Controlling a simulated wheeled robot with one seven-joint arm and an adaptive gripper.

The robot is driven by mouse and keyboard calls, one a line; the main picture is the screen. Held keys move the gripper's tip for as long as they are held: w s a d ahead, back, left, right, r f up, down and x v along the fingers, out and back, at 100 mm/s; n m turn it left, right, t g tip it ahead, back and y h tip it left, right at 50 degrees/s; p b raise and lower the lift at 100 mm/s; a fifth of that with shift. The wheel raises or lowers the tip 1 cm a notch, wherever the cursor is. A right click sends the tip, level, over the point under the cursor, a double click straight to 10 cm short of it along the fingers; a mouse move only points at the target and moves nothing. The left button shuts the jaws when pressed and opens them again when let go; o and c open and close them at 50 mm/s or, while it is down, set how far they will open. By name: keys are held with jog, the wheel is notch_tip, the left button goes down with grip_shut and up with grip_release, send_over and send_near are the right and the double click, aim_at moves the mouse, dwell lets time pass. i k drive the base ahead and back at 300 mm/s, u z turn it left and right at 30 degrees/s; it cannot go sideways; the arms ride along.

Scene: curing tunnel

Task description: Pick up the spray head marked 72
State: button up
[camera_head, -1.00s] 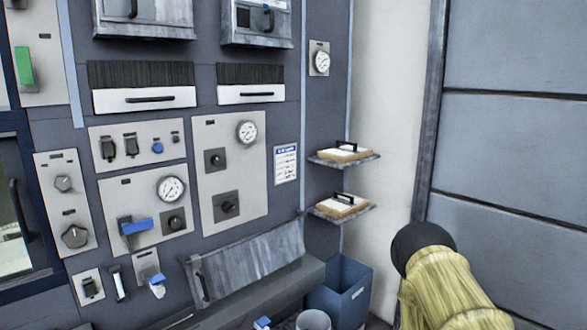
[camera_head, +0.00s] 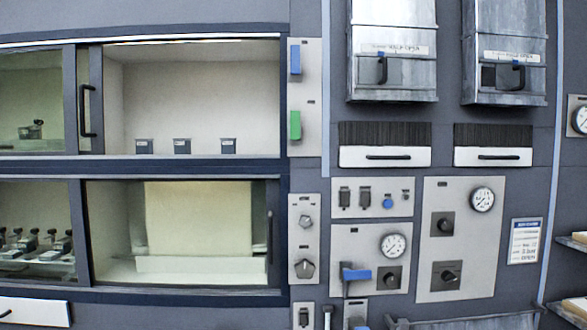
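Several small dark and silver devices (camera_head: 40,243), which look like spray heads, stand in a row on a shelf in the lower left compartment, behind a glass pane. One similar dark device (camera_head: 33,130) stands alone in the upper left compartment. No number can be read on any of them, so I cannot tell which is marked 72. My gripper is not in view.
The upper compartment (camera_head: 200,85) holds three small dark blocks (camera_head: 182,146). The lower compartment holds a pale panel (camera_head: 200,218). A dark vertical handle (camera_head: 87,110) is on the upper pane. Control panels with gauges (camera_head: 393,245) fill the right wall.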

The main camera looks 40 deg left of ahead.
aim_at(182, 146)
jog(key=u, duration=1.9)
